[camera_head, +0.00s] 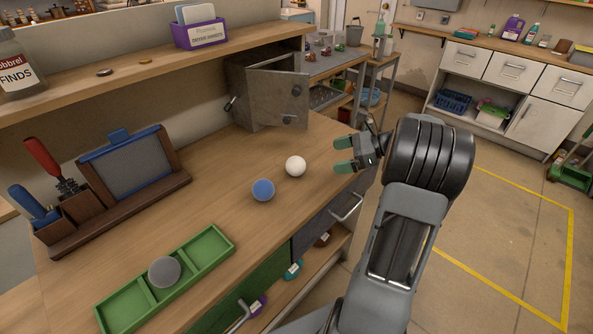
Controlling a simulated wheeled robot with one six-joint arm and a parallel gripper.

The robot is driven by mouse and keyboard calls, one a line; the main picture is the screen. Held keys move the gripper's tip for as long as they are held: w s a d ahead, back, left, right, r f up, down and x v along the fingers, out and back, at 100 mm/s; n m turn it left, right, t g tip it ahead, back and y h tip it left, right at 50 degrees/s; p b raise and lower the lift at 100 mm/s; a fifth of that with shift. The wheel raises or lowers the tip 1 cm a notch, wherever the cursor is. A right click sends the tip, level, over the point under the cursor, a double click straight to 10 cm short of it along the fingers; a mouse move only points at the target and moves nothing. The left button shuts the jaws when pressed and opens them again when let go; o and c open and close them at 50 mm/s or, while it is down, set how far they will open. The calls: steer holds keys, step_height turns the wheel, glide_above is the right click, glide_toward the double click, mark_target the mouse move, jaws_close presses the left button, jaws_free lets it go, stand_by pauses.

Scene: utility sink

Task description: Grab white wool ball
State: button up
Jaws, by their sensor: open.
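The white wool ball (295,166) sits on the wooden bench top near its front edge. A blue ball (262,190) lies just to its left and slightly nearer, apart from it or almost touching. My gripper (341,155) has green-tipped fingers, is open and empty, and is to the right of the white ball at the bench's front edge. Its fingers point left toward the ball, with a clear gap between. Its height above the bench is hard to tell.
A green three-part tray (208,243) holds a grey ball (164,271) at the front left. A grey metal box (266,91) with its door ajar stands behind the white ball. A wooden holder (120,200) stands at left. A shelf (150,72) runs above the bench's back.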

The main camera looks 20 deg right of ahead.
mark_target(300, 164)
steer(key=x, duration=1.2)
steer(key=shift+w+a+f+b, duration=0.1)
steer(key=shift+w+f+b, duration=0.25)
steer(key=shift+c, duration=0.3)
steer(key=c, duration=0.9)
